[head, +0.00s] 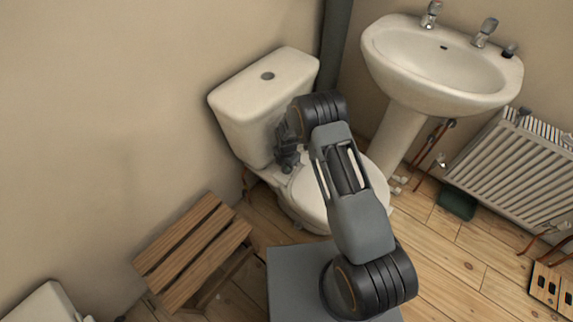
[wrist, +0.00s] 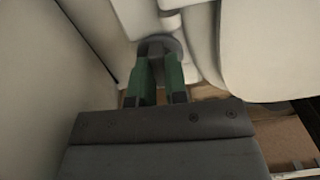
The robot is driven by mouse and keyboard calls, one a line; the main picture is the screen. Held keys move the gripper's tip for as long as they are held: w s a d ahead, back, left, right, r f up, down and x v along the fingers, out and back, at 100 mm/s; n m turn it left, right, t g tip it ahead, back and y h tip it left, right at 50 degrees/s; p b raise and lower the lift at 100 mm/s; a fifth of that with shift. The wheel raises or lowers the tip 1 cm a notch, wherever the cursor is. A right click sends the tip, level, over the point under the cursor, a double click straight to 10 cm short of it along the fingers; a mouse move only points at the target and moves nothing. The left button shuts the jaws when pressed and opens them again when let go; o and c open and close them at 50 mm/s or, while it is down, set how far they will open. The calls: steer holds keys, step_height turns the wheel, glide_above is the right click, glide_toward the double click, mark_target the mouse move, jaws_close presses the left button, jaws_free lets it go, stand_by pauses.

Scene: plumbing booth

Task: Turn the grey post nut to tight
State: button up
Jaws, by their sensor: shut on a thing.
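The grey post nut (wrist: 160,43) shows in the wrist view as a round grey piece under the white toilet cistern, at the far end of my fingers. My gripper (wrist: 157,70) has green-sided fingers, one on each side of it, and is shut on it. In the head view my gripper (head: 286,158) is low beside the cistern (head: 262,95), by the back of the toilet bowl. The nut is hidden there. The wrist view does not show how far the nut is turned.
The toilet lid (head: 312,200) lies close to the right of my gripper. A wooden slatted stool (head: 195,250) stands at the lower left. A pedestal basin (head: 440,65) and a radiator (head: 515,165) are on the right. A dark vertical pipe (head: 335,45) runs behind the toilet.

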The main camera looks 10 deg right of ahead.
jaws_close()
steer(key=shift+f, duration=0.1)
steer(key=m+b, duration=0.1)
steer(key=m, duration=0.2)
steer(key=shift+m, duration=0.4)
steer(key=m+b, duration=0.1)
steer(key=m, duration=0.3)
steer(key=shift+m+b, duration=0.3)
steer(key=m, duration=0.4)
steer(key=shift+s+b, duration=0.1)
steer(key=shift+b, duration=0.25)
steer(key=shift+m+b, duration=0.3)
steer(key=shift+m, duration=2.2)
